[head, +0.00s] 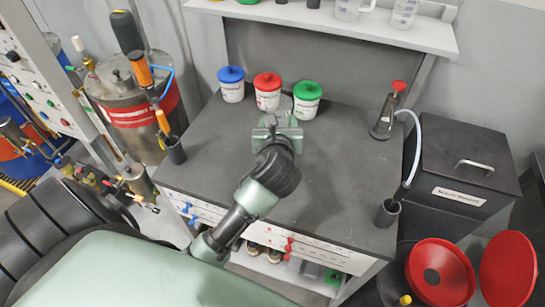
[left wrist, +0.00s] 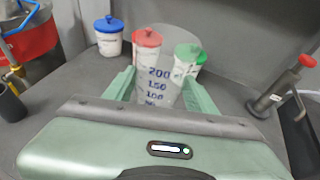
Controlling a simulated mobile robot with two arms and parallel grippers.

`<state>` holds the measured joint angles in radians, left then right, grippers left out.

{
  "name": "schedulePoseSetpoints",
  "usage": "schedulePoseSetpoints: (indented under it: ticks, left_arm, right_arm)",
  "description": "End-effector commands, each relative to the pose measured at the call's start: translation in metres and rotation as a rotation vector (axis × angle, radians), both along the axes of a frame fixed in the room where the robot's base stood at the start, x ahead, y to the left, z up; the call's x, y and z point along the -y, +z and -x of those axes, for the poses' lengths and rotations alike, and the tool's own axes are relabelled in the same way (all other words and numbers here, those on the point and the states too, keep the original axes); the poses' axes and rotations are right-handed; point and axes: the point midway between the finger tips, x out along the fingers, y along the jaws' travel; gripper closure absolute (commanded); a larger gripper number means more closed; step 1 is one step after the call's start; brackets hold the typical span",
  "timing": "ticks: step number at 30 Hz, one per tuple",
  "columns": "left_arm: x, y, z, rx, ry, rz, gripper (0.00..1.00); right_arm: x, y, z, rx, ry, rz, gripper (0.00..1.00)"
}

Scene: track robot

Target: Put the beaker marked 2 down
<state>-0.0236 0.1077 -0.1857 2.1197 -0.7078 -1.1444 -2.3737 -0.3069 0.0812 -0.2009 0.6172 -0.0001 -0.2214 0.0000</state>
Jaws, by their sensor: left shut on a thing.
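My left gripper (head: 278,128) is over the dark bench top (head: 335,165), in front of the red-lidded jar. In the left wrist view its two green fingers (left wrist: 160,97) are shut on a clear beaker (left wrist: 160,85) with a dark printed scale reading 200, 150, 100. The beaker looks upright between the fingers. In the head view it is mostly hidden behind my gripper. No mark 2 can be read on it, and I cannot tell whether its base touches the bench. My right gripper is in neither view.
Jars with blue (head: 231,84), red (head: 267,91) and green (head: 307,99) lids stand at the back of the bench. A red-topped dark bottle (head: 385,115) stands right, a dark holder (head: 387,211) front right. Clear vessels stand on the shelf (head: 330,22). The bench's middle right is clear.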

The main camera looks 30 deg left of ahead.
Motion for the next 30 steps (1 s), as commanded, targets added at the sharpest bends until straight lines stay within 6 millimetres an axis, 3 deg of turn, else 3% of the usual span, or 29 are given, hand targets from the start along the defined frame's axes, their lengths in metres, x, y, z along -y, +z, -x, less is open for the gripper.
schedulePoseSetpoints:
  ticks: [3, 12, 20, 25, 30]
  left_arm:
    - [0.0, -0.038, 0.002, -0.009, 0.001, 0.0, 0.93]
    - [0.001, -0.11, 0.001, -0.004, 0.001, 0.001, 0.93]
    - [0.001, -0.136, 0.001, -0.003, 0.002, 0.0, 0.93]
    - [0.001, -0.163, 0.001, -0.004, 0.002, -0.001, 0.93]
    - [0.001, -0.172, 0.001, -0.001, 0.001, 0.0, 0.93]
  right_arm:
    - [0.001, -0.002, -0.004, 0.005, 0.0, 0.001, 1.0]
    - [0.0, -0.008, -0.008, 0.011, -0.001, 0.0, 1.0]
    - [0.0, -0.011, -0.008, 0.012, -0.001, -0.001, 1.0]
    - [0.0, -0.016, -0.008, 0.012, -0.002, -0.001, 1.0]
    - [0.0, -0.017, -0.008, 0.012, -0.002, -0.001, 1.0]
